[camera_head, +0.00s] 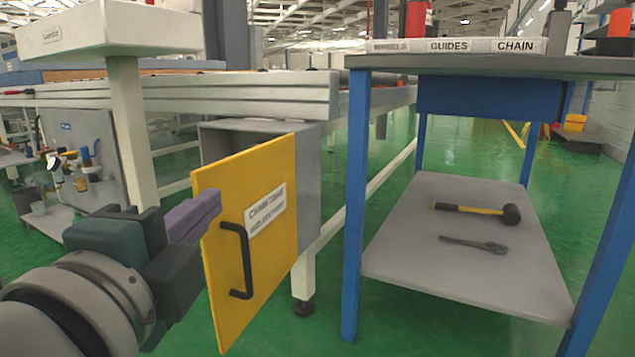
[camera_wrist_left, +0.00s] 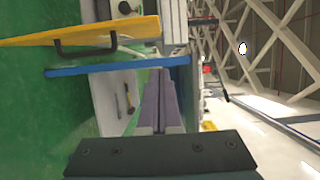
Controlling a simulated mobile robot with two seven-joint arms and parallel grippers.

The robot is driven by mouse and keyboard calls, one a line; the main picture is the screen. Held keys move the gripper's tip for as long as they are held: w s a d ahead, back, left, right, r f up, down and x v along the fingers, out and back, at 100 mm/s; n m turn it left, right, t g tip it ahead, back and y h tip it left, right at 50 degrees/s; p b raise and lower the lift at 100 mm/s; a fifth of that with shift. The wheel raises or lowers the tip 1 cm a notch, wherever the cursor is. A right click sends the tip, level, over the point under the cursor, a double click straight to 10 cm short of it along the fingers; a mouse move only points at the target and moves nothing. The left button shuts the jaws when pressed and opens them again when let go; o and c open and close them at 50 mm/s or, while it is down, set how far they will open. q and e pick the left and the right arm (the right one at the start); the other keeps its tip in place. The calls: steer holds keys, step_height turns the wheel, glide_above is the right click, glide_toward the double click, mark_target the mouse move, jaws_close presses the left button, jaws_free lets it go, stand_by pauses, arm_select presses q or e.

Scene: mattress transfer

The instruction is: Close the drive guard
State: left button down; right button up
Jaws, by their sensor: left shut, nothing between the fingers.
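The drive guard is a yellow door (camera_head: 275,165) with a black bar handle (camera_head: 236,262) and a white label. It stands open, swung out from a grey box (camera_head: 308,200) under the conveyor frame. In the left wrist view the door (camera_wrist_left: 75,27) and its handle (camera_wrist_left: 85,47) lie at the upper left. My left gripper (camera_head: 212,203) is shut and empty, its purple fingers overlapping the door's left edge in the head view. I cannot tell whether they touch it. The fingers also show in the left wrist view (camera_wrist_left: 158,88), apart from the handle. My right gripper is out of view.
A blue-legged bench (camera_head: 480,62) stands to the right. Its lower shelf (camera_head: 410,235) holds a hammer (camera_head: 475,210) and a wrench (camera_head: 474,244). A white post (camera_head: 131,130) with a tray (camera_head: 95,38) stands at the left. Green floor (camera_head: 330,320) is clear between door and bench.

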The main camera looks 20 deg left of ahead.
mark_target(202, 180)
arm_select(q)
steer(key=w+a, duration=0.1)
steer(key=w, duration=0.1)
steer(key=w+a+b, duration=0.1)
steer(key=w+a, duration=0.1)
steer(key=w+a+b, duration=0.1)
steer(key=w+a, duration=0.1)
steer(key=w, duration=0.1)
steer(key=shift+a, duration=0.2)
steer(key=shift+s+a, duration=0.1)
steer(key=shift+a, duration=0.3)
